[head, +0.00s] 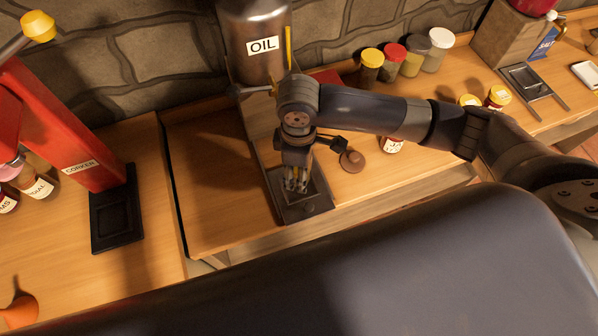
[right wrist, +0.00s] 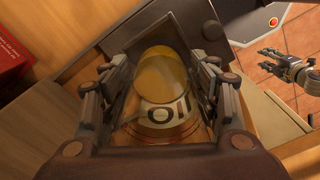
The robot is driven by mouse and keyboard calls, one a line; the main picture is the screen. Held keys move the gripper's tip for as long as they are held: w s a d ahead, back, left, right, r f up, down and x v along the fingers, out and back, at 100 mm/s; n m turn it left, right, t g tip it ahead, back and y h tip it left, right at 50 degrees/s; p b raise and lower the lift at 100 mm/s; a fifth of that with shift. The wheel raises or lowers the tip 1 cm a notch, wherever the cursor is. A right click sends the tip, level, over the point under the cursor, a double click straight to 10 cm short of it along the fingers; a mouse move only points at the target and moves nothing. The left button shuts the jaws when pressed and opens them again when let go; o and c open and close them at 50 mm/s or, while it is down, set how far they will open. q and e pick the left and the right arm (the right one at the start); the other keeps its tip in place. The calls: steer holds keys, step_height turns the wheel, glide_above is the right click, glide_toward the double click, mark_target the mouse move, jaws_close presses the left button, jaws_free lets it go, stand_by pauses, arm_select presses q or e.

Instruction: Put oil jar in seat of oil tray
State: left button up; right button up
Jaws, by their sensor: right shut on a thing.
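The steel oil tank (head: 262,40) with an OIL label stands against the wall. Its dark oil tray (head: 310,210) lies at the foot of its stand, near the table's front edge. My right gripper (head: 297,183) points down over the tray. In the right wrist view, my right gripper (right wrist: 160,95) is shut on the oil jar (right wrist: 163,72), which has a yellow upper part and a pale label. In the head view the gripper hides the jar. I cannot tell whether the jar touches the tray. My left gripper (right wrist: 268,68) shows open and empty at the right of the wrist view.
The red corker (head: 75,140) with its black base stands to the left. Several lidded jars (head: 390,63) stand at the back right. A brown round-ended thing (head: 352,161) and a labelled jar (head: 391,145) are right of the gripper. Table left of the tray is clear.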

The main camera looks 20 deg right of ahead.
step_height(320, 180, down, 2)
steer(key=shift+s+f, duration=0.1)
steer(key=shift+f, duration=0.2)
steer(key=shift+f, duration=0.1)
steer(key=o, duration=1.3)
step_height(320, 180, up, 12)
steer(key=shift+r+b, duration=0.1)
steer(key=shift+b, duration=0.2)
